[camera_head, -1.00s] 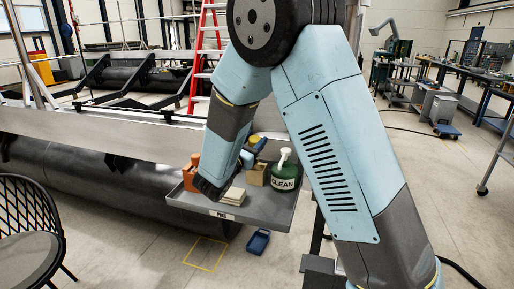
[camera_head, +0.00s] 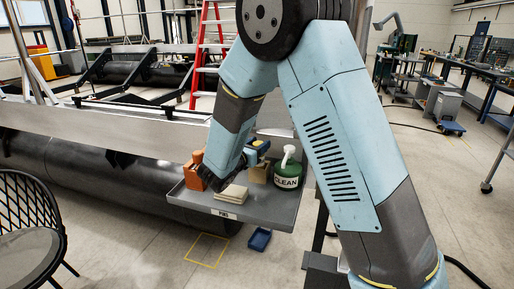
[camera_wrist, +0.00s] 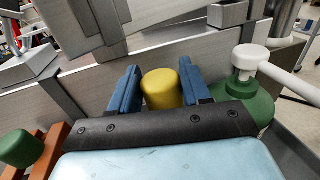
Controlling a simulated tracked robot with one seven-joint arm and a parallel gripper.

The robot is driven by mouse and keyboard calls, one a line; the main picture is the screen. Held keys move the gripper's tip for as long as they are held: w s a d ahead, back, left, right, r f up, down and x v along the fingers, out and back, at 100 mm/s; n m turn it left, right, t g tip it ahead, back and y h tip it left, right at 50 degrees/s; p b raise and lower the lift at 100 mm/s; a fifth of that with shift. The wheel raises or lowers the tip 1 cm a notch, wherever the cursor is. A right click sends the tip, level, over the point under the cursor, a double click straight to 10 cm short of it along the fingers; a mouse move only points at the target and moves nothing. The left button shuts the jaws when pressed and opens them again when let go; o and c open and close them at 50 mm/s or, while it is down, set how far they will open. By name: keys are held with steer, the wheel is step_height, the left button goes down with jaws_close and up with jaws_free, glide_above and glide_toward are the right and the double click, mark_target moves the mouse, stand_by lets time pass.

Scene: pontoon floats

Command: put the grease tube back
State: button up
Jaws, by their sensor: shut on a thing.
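My gripper (camera_wrist: 162,88) has two blue fingers, one on each side of a yellow cylinder, which I take to be the grease tube (camera_wrist: 161,88). It is shut on it. Only the rounded yellow end shows in the wrist view; the rest is hidden behind the dark gripper body. In the head view, my gripper (camera_head: 258,148) is over the back of the grey tray (camera_head: 262,214), near a cardboard box (camera_head: 258,173). I cannot tell whether the tube touches the box or the tray.
A green pump bottle (camera_head: 287,170) marked CLEAN stands close right of my gripper. An orange holder (camera_head: 195,172) and a stack of beige pads (camera_head: 231,194) are on the tray. A blue bin (camera_head: 260,240) lies on the floor. A dark pontoon float (camera_head: 90,175) runs behind.

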steer(key=shift+d+f, duration=0.3)
steer(key=shift+f, duration=0.3)
steer(key=o, duration=1.2)
steer(key=shift+w, duration=0.1)
steer(key=shift+o, duration=0.2)
steer(key=v, duration=1.2)
steer(key=shift+r, duration=0.1)
